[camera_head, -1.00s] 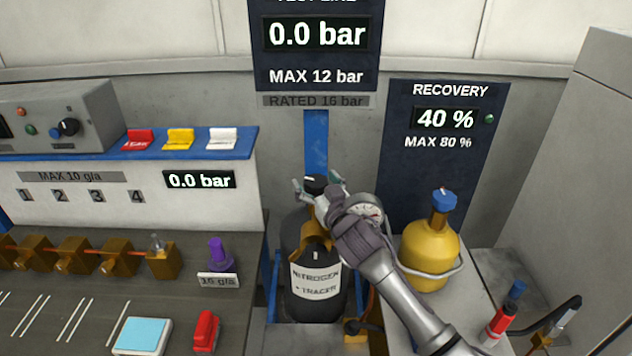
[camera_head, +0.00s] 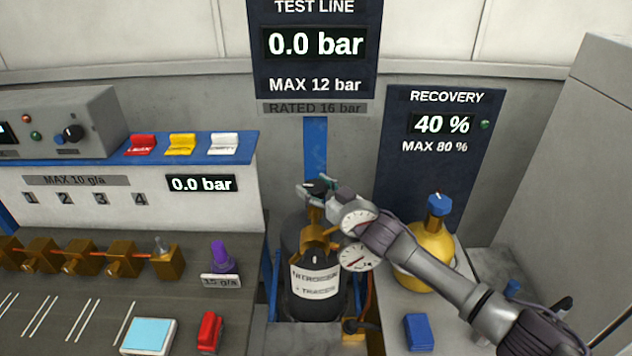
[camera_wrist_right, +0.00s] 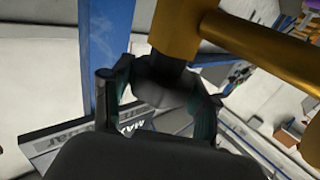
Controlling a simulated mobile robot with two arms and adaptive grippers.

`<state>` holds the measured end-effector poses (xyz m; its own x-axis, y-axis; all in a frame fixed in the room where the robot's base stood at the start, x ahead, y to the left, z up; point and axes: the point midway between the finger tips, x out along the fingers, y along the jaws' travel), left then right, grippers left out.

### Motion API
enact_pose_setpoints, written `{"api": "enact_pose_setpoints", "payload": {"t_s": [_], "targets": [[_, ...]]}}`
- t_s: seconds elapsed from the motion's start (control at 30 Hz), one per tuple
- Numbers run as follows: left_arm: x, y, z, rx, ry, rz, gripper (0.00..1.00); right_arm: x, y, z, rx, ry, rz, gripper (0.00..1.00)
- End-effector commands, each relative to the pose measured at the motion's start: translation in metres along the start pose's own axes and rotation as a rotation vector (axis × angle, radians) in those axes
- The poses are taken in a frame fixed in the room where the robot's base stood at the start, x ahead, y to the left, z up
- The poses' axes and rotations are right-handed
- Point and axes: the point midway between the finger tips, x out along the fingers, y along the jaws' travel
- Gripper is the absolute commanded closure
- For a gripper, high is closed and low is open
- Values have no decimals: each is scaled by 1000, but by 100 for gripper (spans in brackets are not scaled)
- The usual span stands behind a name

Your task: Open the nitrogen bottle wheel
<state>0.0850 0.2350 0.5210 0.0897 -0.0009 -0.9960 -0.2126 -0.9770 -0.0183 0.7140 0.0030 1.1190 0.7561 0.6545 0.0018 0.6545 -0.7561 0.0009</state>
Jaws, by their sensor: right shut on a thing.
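The black nitrogen bottle (camera_head: 318,285) with a white label stands upright in the recess at the middle. Brass valve fittings (camera_head: 317,238) sit on top of it, with two round gauges to the right. The dark valve wheel (camera_head: 315,185) tops the fittings, partly covered by my fingers. My right gripper (camera_head: 320,188) is shut on the wheel, reaching from the right. In the right wrist view the wheel (camera_wrist_right: 163,84) shows as a dark knob between the two fingers, below a brass fitting (camera_wrist_right: 180,28). My left gripper is out of view.
A yellow recovery cylinder (camera_head: 430,250) stands right of the bottle, partly behind my right arm. A blue block (camera_head: 418,332) lies on the right bench. The test line display (camera_head: 317,45) reads 0.0 bar. The left bench holds a purple knob (camera_head: 219,256) and a red item (camera_head: 209,332).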

Motion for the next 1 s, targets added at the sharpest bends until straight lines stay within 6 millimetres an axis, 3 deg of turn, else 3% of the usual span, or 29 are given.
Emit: {"api": "enact_pose_setpoints", "payload": {"t_s": [0.6, 0.63, 0.7, 0.77, 1.0], "targets": [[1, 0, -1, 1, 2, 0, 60, -1, 0, 0, 3, 1, -90, 75], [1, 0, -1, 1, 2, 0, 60, -1, 0, 0, 3, 1, -90, 36], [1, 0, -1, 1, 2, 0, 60, -1, 0, 0, 3, 0, -90, 24], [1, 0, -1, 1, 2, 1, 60, -1, 1, 0, 3, 0, -89, 15], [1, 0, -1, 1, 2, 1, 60, -1, 1, 0, 3, -1, -88, 15]]}}
